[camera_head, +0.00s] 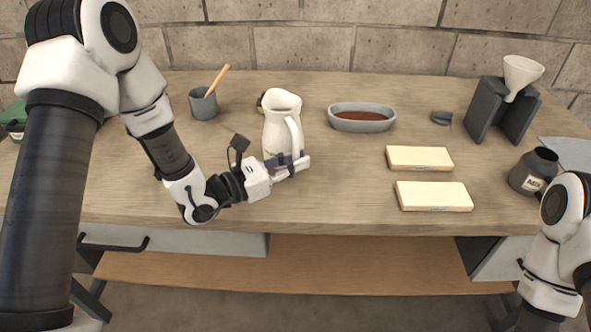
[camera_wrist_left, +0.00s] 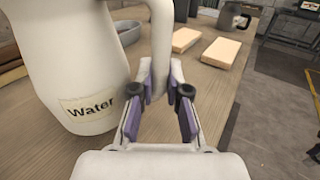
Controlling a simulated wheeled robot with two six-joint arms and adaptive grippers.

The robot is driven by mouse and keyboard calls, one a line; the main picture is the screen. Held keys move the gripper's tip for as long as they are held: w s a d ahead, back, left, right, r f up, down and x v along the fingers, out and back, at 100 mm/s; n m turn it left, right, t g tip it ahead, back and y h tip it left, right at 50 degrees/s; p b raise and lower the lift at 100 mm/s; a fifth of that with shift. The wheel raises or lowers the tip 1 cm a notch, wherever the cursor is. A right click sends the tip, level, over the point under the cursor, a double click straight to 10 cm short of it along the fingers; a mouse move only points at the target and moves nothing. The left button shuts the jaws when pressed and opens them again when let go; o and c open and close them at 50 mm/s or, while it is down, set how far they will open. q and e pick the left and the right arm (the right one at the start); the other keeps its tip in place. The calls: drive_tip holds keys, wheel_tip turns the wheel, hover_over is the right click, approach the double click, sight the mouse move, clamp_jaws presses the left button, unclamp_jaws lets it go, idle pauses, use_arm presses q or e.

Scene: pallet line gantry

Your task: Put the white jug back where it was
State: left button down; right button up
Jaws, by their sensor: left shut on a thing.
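The white jug (camera_head: 279,129) stands upright at the middle of the wooden table in the head view. In the left wrist view the jug (camera_wrist_left: 62,50) carries a label reading "Water", and its handle runs down between the finger pads. My left gripper (camera_head: 290,166) is shut on the jug's handle, low down and near the table's surface. It also shows in the left wrist view (camera_wrist_left: 158,98). I cannot tell whether the jug's base touches the table. My right arm shows at the lower right of the head view, but its gripper is not visible.
A grey cup (camera_head: 203,106) with a wooden stick is left of the jug. A grey dish (camera_head: 361,124) with brown contents is to its right. Two pale blocks (camera_head: 420,158) (camera_head: 434,196), a dark stand with a white funnel (camera_head: 521,73) and a dark mug (camera_head: 533,171) are further right.

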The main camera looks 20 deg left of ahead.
use_arm(q)
drive_tip(key=shift+w+a, duration=0.15)
drive_tip(key=shift+w, duration=0.55)
drive_tip(key=shift+w+f, duration=0.15)
drive_tip(key=shift+f, duration=0.2)
drive_tip(key=shift+f+p, duration=0.3)
drive_tip(key=shift+f, duration=1.3)
drive_tip(key=c, duration=1.2)
unclamp_jaws()
drive_tip(key=shift+o, duration=0.2)
